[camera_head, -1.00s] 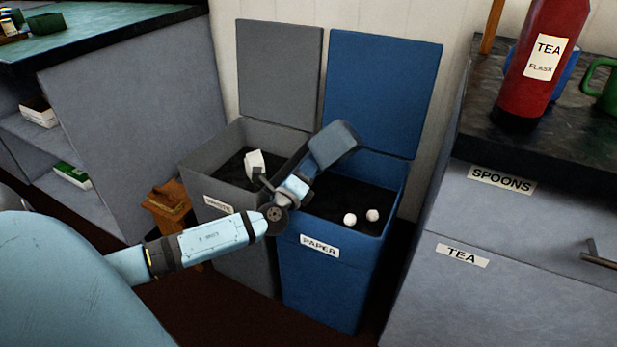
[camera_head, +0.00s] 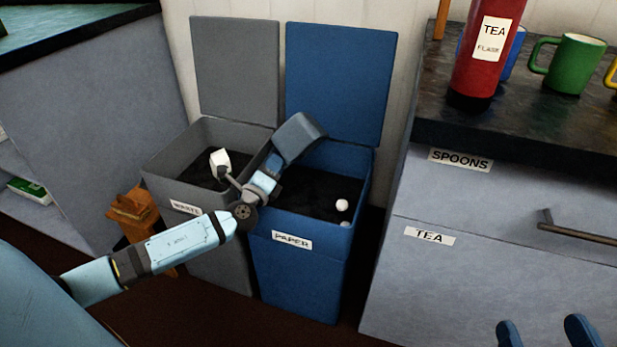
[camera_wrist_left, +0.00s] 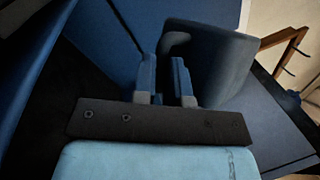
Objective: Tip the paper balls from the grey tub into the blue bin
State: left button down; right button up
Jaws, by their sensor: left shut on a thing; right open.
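The grey tub (camera_head: 299,138) is tilted over the rear left part of the blue bin (camera_head: 305,275), which is labelled PAPER. My left gripper (camera_head: 274,166) is shut on the tub; its fingers (camera_wrist_left: 166,80) also show against the tub (camera_wrist_left: 212,62) in the left wrist view. The tub's inside is hidden. One white paper ball (camera_head: 342,205) shows inside the bin near its right side. A second ball (camera_head: 345,223) is just below it, mostly hidden by the front rim. My right gripper (camera_head: 546,331) is open and empty at the bottom right edge.
A grey WASTE bin (camera_head: 215,262) stands left of the blue bin, both lids raised. A brown wooden stool (camera_head: 133,208) is beside it. The right counter holds a red tea flask (camera_head: 487,50) and a green mug (camera_head: 575,65); a drawer handle (camera_head: 580,230) juts out below.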

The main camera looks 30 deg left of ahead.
aim_at(271, 139)
pick_arm(q)
jog(key=shift+a+f, duration=0.15)
jog(key=shift+f, duration=0.05)
notch_tip(271, 139, up, 5)
jog(key=p, duration=0.3)
jog(key=shift+f+p, duration=0.15)
jog(key=shift+p, duration=0.25)
notch_tip(271, 139, up, 3)
jog(key=shift+f+p, duration=0.2)
jog(key=shift+p, duration=0.8)
jog(key=shift+r, duration=0.3)
jog(key=shift+r+p, duration=0.1)
jog(key=shift+p, duration=0.2)
pick_arm(e)
jog(key=m, duration=0.1)
jog(key=s+a+m, duration=0.1)
jog(key=s+m+g, duration=0.1)
jog(key=shift+s+a+r+m+h, duration=0.2)
jog(key=shift+a+r+m+h, duration=0.1)
jog(key=shift+r, duration=0.05)
jog(key=shift+f, duration=0.1)
